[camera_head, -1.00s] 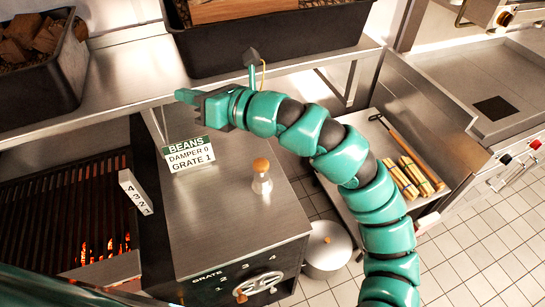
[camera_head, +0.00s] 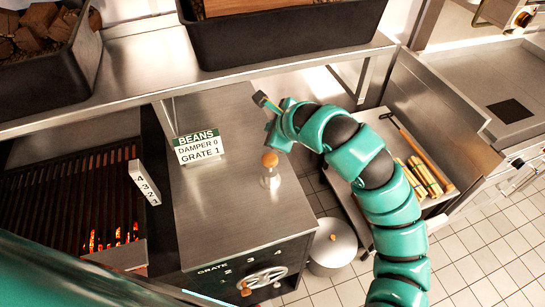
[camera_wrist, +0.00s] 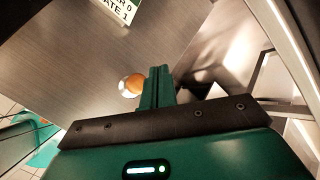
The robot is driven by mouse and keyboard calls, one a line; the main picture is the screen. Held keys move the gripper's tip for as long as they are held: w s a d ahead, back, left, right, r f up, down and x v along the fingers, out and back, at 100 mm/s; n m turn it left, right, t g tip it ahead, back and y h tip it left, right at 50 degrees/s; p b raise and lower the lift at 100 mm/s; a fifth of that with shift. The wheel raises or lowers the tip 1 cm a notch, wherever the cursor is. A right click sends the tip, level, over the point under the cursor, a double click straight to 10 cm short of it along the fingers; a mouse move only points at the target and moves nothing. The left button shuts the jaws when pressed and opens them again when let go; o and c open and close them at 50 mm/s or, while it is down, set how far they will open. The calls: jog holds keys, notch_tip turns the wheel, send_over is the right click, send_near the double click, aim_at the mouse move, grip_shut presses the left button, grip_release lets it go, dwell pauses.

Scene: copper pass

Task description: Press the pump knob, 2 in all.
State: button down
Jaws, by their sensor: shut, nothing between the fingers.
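The pump knob (camera_head: 270,160) is an orange-brown wooden ball on a short pale metal pump (camera_head: 269,180), upright on the steel counter. My gripper (camera_head: 271,135) hangs over the counter just behind the knob in the head view, largely foreshortened. In the wrist view the knob (camera_wrist: 134,84) shows just left of my gripper's fingertips (camera_wrist: 160,70). The teal fingers are together with nothing between them. A gap shows between fingers and knob in that picture; I cannot tell their height difference.
A sign (camera_head: 198,147) reading "BEANS, DAMPER 0, GRATE 1" stands left of the pump. A lit grill (camera_head: 70,205) lies farther left. A shelf with black bins (camera_head: 285,40) spans the back. A grate wheel (camera_head: 263,280) is on the counter's front.

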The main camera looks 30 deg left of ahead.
jog(key=shift+f, duration=0.1)
send_over(272, 160)
notch_tip(272, 160, down, 8)
jog(key=shift+d+r+b, duration=0.1)
jog(key=shift+r+b, duration=0.1)
jog(key=shift+b, duration=0.25)
jog(key=shift+f+b, duration=0.55)
jog(key=shift+b, duration=0.1)
jog(key=shift+r, duration=0.1)
jog(key=shift+f+b, duration=0.55)
jog(key=shift+b, duration=0.6)
dwell(1.1)
